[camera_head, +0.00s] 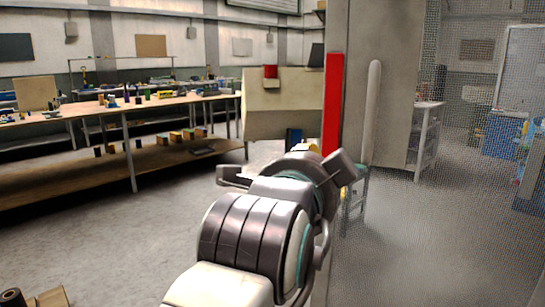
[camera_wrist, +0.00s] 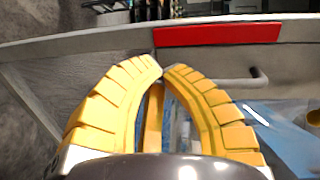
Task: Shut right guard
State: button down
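The right guard (camera_head: 478,215) appears to be the fine see-through mesh panel filling the right of the head view. A red strip (camera_head: 333,105) runs along its near edge, with a pale upright bar handle (camera_head: 373,110) beside it. In the wrist view the red strip (camera_wrist: 218,34) lies on a grey frame, with the handle (camera_wrist: 235,81) below it. My gripper (camera_wrist: 162,70) has its yellow fingertips together, just short of the left end of the red strip, with nothing seen held. Whether they touch the frame is unclear. In the head view my arm hides the lower frame.
A long workbench (camera_head: 150,104) with small items stands at the left, above a lower shelf. A beige machine body (camera_head: 280,105) with a red part on top stands behind my gripper. Blue bins (camera_head: 503,135) show through the mesh. The grey floor (camera_head: 110,235) at the left is mostly clear.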

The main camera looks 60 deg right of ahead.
jog(key=a+r+m+h, duration=0.1)
jog(key=m, duration=0.1)
jog(key=b, duration=0.8)
send_near(334, 135)
jog(key=shift+h, duration=0.3)
jog(key=d, duration=0.2)
jog(key=d+f, duration=0.1)
jog(key=d, duration=0.1)
jog(key=shift+w, duration=0.4)
jog(key=shift+w+d+r+b, duration=0.1)
jog(key=shift+w+d+b, duration=0.05)
jog(key=shift+d+b, duration=0.9)
jog(key=shift+w+d+r, duration=0.1)
jog(key=shift+d+r, duration=0.05)
jog(key=shift+d, duration=0.9)
